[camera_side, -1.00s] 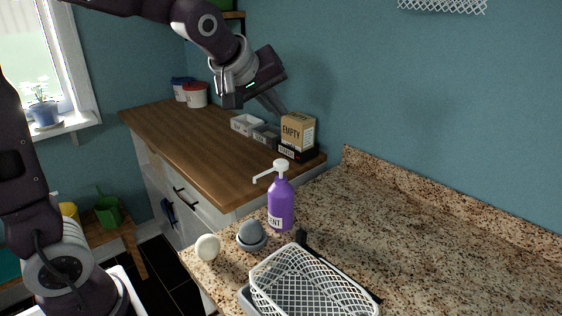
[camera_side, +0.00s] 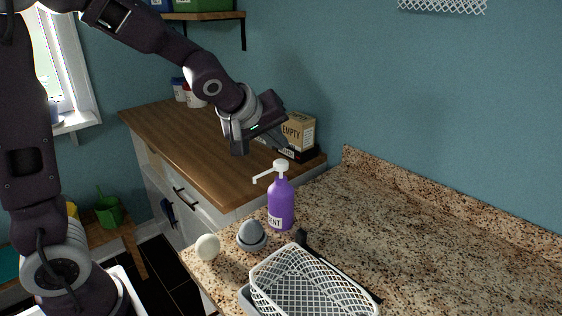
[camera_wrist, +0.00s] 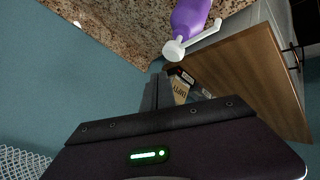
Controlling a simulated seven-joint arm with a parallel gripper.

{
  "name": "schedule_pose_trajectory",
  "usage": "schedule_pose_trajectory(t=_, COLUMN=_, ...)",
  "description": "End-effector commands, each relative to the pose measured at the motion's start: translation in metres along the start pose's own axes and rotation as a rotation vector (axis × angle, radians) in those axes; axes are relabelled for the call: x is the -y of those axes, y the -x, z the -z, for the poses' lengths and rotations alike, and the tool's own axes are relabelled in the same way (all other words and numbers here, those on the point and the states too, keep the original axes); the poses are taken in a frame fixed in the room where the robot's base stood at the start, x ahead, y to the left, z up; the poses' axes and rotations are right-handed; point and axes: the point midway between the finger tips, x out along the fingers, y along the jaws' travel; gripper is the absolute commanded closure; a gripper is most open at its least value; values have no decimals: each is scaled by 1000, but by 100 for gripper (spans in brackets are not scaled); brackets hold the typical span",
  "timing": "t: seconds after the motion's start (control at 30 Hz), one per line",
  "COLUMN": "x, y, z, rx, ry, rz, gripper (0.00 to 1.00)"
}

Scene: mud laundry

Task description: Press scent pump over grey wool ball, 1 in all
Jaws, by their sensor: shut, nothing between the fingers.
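The purple scent bottle (camera_side: 281,207) stands upright on the granite counter, with a white pump head (camera_side: 280,166) whose spout points left. The bottle (camera_wrist: 190,16) and its pump head (camera_wrist: 173,50) also show in the wrist view, near the top. The grey wool ball (camera_side: 250,231) sits in a small grey dish in front and to the left of the bottle, roughly below the spout side. My gripper (camera_side: 283,146) is shut and empty. In the side view it appears just above the pump head, apart from it. Its fingers (camera_wrist: 158,88) show in the wrist view.
A white ball (camera_side: 207,247) sits left of the grey one near the counter edge. A white mesh basket (camera_side: 310,285) and a dark-handled item stand in front. A box marked EMPTY (camera_side: 299,130) is on the wooden counter (camera_side: 190,150) behind. The granite right of the bottle is clear.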

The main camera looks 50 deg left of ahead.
Motion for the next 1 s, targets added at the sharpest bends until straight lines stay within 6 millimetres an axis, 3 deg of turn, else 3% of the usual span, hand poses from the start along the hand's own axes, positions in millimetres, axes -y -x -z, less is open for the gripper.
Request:
schedule_pose_trajectory(t=0.23, x=6, y=-9, z=-7, rx=3, ry=-2, rz=-1, gripper=100)
schedule_pose_trajectory(t=1.0, x=7, y=-9, z=-7, rx=2, ry=-1, rz=-1, gripper=100)
